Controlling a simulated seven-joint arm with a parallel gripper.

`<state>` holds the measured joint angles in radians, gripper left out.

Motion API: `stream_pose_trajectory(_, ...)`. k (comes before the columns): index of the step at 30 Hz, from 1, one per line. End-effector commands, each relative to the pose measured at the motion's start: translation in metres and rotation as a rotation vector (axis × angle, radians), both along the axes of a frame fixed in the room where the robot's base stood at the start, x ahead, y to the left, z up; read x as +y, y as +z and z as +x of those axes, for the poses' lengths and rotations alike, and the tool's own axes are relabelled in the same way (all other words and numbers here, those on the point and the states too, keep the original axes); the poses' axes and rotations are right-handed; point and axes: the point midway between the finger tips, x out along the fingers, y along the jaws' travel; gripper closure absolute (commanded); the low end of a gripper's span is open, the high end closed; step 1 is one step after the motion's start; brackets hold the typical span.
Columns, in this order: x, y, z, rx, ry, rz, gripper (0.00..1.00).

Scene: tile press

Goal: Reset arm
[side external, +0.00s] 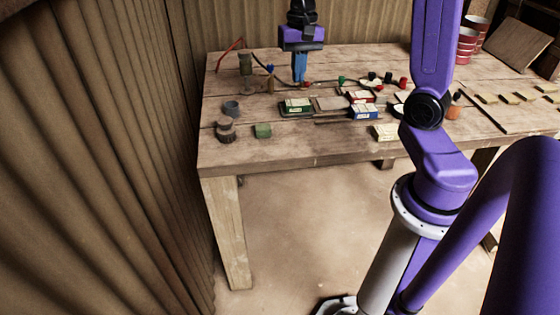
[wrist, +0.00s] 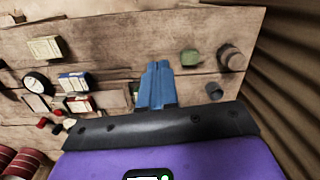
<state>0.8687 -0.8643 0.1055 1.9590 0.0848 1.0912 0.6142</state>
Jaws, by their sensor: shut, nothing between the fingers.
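My gripper (side external: 299,80) hangs pointing down over the back part of the wooden table (side external: 290,148) in the side view. Its blue fingers are together with nothing between them. In the wrist view the shut fingers (wrist: 158,66) point over the table's planks. A green box with a pale top (side external: 296,107) stands in front of the gripper, partly hidden behind the fingers in the wrist view. I cannot tell the exact height of the fingertips above the table.
A blue box (side external: 364,112), a green block (side external: 263,131), a cream block (side external: 385,132) and a dark round pot (side external: 226,129) stand on the table. Small coloured knobs and a cable lie near the gripper. Red-striped cups (side external: 467,45) stand back right.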

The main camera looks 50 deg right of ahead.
Motion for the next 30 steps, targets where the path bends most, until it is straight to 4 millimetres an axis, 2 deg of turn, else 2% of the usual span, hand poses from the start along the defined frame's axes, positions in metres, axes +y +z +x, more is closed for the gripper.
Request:
stream_pose_trajectory(1,0.019,0.000,-0.010,-0.005,0.102,-0.004,1.00)
stream_pose_trajectory(6,0.071,-0.004,-0.046,-0.024,0.440,-0.016,1.00)
stream_pose_trajectory(12,0.114,-0.010,-0.100,-0.047,0.838,-0.025,1.00)
stream_pose_trajectory(15,0.128,-0.014,-0.128,-0.059,1.038,-0.030,1.00)
stream_pose_trajectory(21,0.143,-0.024,-0.183,-0.084,1.423,-0.033,1.00)
stream_pose_trajectory(24,0.144,-0.028,-0.204,-0.096,1.575,-0.035,1.00)
stream_pose_trajectory(30,0.142,-0.033,-0.225,-0.107,1.738,-0.035,1.00)
